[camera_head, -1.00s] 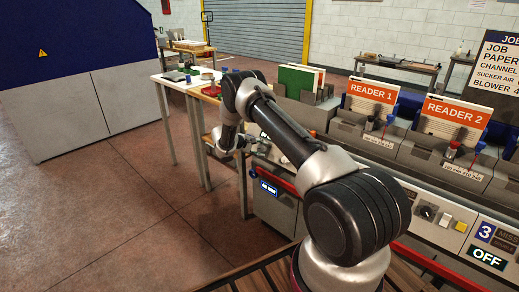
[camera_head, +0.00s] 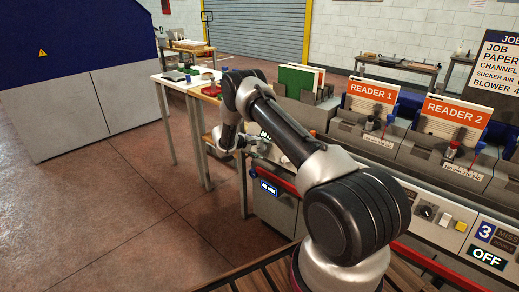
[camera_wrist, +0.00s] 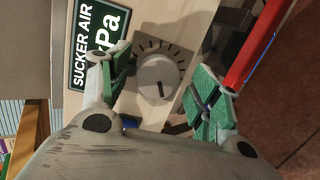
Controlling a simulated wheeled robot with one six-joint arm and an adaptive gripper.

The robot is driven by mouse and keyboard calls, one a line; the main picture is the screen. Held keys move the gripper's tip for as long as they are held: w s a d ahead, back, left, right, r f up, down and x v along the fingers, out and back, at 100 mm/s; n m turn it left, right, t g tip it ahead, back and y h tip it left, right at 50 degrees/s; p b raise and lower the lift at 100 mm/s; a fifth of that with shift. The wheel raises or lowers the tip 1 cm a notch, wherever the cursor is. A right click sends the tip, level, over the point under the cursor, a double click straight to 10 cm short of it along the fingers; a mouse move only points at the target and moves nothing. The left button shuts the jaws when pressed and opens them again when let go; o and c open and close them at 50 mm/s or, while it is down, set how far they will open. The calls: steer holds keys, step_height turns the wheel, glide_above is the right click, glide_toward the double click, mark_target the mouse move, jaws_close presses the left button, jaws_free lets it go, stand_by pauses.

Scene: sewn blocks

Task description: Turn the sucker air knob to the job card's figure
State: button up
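In the wrist view the sucker air knob (camera_wrist: 159,76) is a round pale grey dial with a dark pointer line and black tick marks around part of it. A dark green label (camera_wrist: 95,38) reading "SUCKER AIR" and "kPa" is beside it. My gripper (camera_wrist: 164,80) is open, its green-padded fingers on either side of the knob with gaps to both. In the head view my gripper (camera_head: 228,143) is small, at the machine's near left end. The job card (camera_head: 496,62) is cut off at the right edge; its sucker air figure is out of view.
A red rail (camera_wrist: 255,45) runs close beside the right finger. In the head view the machine has feeder stations marked READER 1 (camera_head: 371,91) and READER 2 (camera_head: 457,109). A table (camera_head: 180,80) with small items stands behind my arm. The floor at left is clear.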

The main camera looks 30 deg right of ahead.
steer(key=v, duration=1.2)
stand_by(0.3)
